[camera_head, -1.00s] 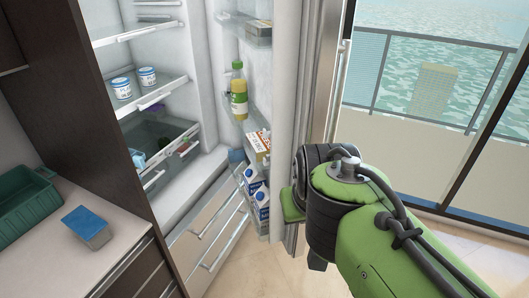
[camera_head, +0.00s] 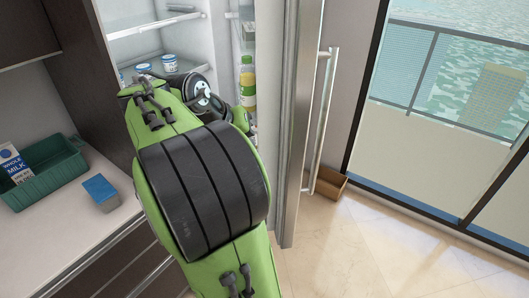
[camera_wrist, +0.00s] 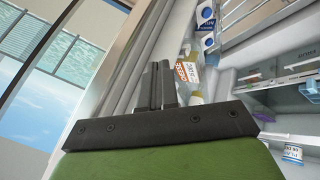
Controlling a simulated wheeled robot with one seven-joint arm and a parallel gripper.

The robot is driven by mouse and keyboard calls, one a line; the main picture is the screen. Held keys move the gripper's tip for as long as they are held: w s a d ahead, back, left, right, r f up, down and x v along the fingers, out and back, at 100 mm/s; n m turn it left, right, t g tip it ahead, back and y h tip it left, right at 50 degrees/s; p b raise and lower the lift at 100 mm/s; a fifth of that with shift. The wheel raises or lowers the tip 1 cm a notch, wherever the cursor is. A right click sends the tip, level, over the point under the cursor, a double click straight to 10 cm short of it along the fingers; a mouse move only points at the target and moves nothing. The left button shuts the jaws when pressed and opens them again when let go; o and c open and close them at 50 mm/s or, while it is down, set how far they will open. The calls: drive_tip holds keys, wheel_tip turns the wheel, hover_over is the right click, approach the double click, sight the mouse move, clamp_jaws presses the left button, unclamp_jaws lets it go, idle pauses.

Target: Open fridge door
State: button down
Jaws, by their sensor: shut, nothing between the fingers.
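The fridge door (camera_head: 290,130) stands open, swung out to the right, with its edge toward me in the head view. Its long vertical metal handle (camera_head: 320,125) is on the outer, right side. The fridge interior (camera_head: 120,15) shows to the left, with shelves and small tubs. In the wrist view my gripper (camera_wrist: 155,75) is shut and empty, with its fingers near the grey inner edge of the door (camera_wrist: 130,70). I cannot tell if they touch it. In the head view my arm covers the gripper and much of the lower fridge.
A yellow bottle (camera_head: 247,88) stands in the door shelves. Cartons (camera_wrist: 207,25) show there in the wrist view. A counter at left holds a green bin (camera_head: 45,175) with a milk carton and a blue box (camera_head: 100,190). A brown box (camera_head: 330,183) lies on the floor beyond the door. The floor at right is clear.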

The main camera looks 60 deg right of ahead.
drive_tip(key=b, duration=0.3)
approach(286, 161)
wheel_tip(286, 161, down, 4)
drive_tip(key=w, duration=0.3)
drive_tip(key=s+d, duration=0.3)
drive_tip(key=shift+s, duration=0.3)
drive_tip(key=shift+w, duration=0.1)
